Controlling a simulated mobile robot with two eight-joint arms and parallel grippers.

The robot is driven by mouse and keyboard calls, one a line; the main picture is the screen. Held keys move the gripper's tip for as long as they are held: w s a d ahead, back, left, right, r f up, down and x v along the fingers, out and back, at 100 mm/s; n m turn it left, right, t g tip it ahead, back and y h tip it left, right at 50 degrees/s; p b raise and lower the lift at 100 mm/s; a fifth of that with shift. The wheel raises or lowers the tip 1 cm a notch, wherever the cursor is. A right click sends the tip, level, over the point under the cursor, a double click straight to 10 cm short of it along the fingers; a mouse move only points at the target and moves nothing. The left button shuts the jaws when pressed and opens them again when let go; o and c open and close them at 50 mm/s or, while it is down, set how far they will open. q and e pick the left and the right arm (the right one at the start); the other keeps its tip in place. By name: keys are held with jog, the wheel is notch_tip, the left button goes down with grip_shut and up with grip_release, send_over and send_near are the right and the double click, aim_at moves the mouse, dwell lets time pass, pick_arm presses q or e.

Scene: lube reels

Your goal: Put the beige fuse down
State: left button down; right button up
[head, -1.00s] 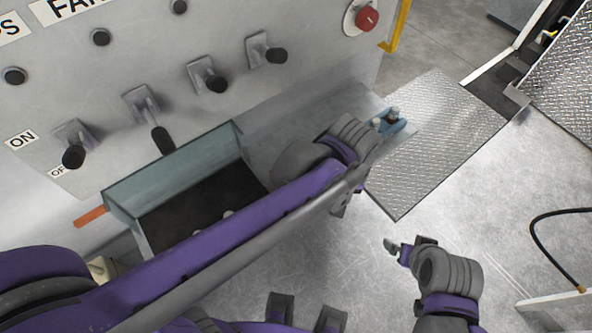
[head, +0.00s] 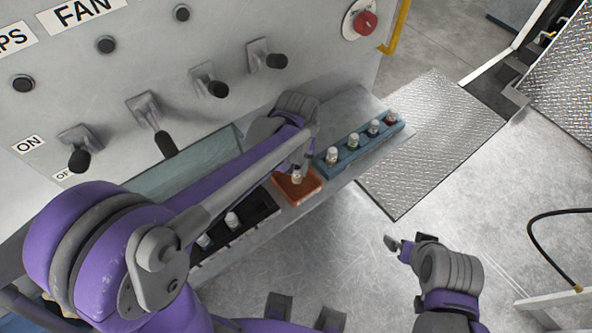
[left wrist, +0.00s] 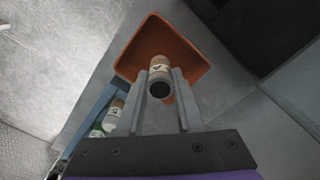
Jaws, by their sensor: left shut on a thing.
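My left gripper (head: 297,166) is shut on the beige fuse (head: 297,176), at the orange tray (head: 312,187) on the shelf. In the left wrist view, the fuse (left wrist: 160,72) sits between the two fingers, with its dark round end toward the camera and a beige label showing. The orange tray (left wrist: 190,48) lies behind it, with the fuse inside its outline. I cannot tell whether the fuse touches the tray floor. My right gripper (head: 405,246) is over the floor at the lower right, away from the shelf; its finger gap is unclear.
A blue rack (head: 350,158) with several fuses stands right of the tray. A black rack (head: 262,208) with fuses is to the left, partly behind my arm. The panel with levers (head: 215,88) rises behind the shelf. Open floor (head: 330,250) lies in front.

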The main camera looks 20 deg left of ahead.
pick_arm(q)
jog(key=shift+w+a+f, duration=0.1)
jog(key=shift+f, duration=0.55)
jog(key=shift+w+a+f, duration=0.1)
jog(key=shift+f, duration=0.5)
jog(key=shift+f, duration=0.2)
jog(key=c, duration=0.6)
grip_release()
jog(key=shift+o, duration=0.2)
notch_tip(320, 180, up, 8)
jog(key=shift+s+f+p, duration=0.1)
jog(key=shift+p, duration=0.25)
jog(key=s+a+t, duration=0.2)
jog(key=s+a, duration=0.1)
jog(key=s, duration=0.4)
jog(key=s+a+m+t, duration=0.1)
jog(key=s+a+t, duration=0.1)
jog(key=s, duration=0.5)
jog(key=shift+a+f+t, duration=0.4)
jog(key=shift+t, duration=0.4)
